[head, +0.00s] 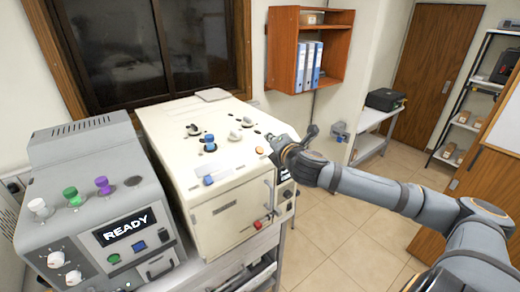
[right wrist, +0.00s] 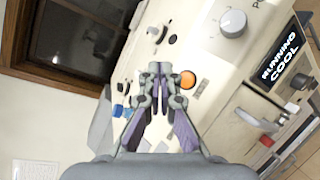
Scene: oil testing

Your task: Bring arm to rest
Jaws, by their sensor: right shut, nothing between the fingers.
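My right arm (head: 395,195) reaches in from the right in the head view. Its gripper (head: 278,145) is at the right edge of the cream machine (head: 150,135), close to the orange button (head: 259,150). In the right wrist view the fingers of the gripper (right wrist: 158,68) are together and empty, above the machine's top, just left of the orange button (right wrist: 188,79). Whether the fingertips touch the surface I cannot tell. My left gripper is in neither view.
A grey machine (head: 60,165) with a READY screen stands left of the cream one. The cream machine's display (right wrist: 280,60) reads RUNNING COOL. A wall shelf (head: 300,80) with blue binders hangs behind. Open tiled floor (head: 330,250) lies to the right.

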